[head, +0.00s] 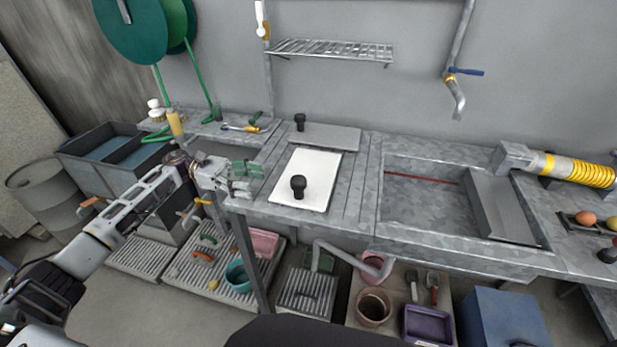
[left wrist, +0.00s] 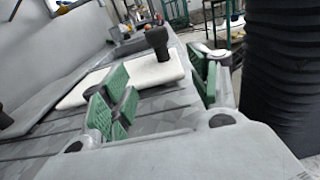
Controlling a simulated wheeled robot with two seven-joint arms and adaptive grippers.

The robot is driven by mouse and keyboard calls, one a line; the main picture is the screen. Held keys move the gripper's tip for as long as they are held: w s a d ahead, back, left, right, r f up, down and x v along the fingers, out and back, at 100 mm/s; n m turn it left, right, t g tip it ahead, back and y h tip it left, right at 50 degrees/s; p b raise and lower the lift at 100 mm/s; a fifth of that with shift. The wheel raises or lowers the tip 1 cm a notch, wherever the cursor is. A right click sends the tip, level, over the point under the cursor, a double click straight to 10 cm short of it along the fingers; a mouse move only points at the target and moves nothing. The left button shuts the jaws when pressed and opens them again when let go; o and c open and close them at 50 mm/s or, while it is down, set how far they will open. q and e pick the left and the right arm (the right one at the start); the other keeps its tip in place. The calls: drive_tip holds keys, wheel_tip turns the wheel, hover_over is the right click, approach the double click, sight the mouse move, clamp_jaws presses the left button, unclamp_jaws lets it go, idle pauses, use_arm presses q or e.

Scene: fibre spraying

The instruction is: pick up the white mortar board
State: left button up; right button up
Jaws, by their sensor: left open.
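The white mortar board (head: 322,172) lies flat on the grey bench and has a black knob (head: 298,186) near its front edge. It also shows in the left wrist view (left wrist: 150,73), with its knob standing up (left wrist: 157,42). My left gripper (head: 246,178) is just left of the board in the head view, above the bench's front edge, with green finger pads. In the left wrist view my left gripper (left wrist: 160,92) is open and empty, and its pads stand apart in front of the board. My right gripper is not in view.
A grey board (head: 335,139) with a black knob lies behind the white one. A sunken basin (head: 420,205) is to the right, with a leaning grey plate (head: 505,208). A wire shelf (head: 330,49) hangs on the wall. Pots and a purple tray (head: 428,325) stand below the bench.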

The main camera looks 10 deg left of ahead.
use_arm(q)
approach(299, 189)
drive_tip(key=w+d+f, duration=0.2)
drive_tip(key=shift+d+p, duration=0.3)
drive_tip(key=shift+d, duration=0.1)
drive_tip(key=shift+s+d, duration=0.1)
drive_tip(key=shift+d, duration=0.35)
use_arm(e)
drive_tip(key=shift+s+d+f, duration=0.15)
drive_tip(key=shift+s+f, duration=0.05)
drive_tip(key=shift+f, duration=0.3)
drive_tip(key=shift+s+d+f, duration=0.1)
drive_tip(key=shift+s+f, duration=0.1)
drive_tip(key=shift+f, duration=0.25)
use_arm(q)
drive_tip(key=shift+d, duration=0.15)
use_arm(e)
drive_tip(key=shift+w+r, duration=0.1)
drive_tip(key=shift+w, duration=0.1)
use_arm(q)
drive_tip(key=shift+d, duration=0.55)
drive_tip(key=d, duration=0.4)
drive_tip(key=shift+r, duration=0.1)
drive_tip(key=shift+s+d, duration=0.1)
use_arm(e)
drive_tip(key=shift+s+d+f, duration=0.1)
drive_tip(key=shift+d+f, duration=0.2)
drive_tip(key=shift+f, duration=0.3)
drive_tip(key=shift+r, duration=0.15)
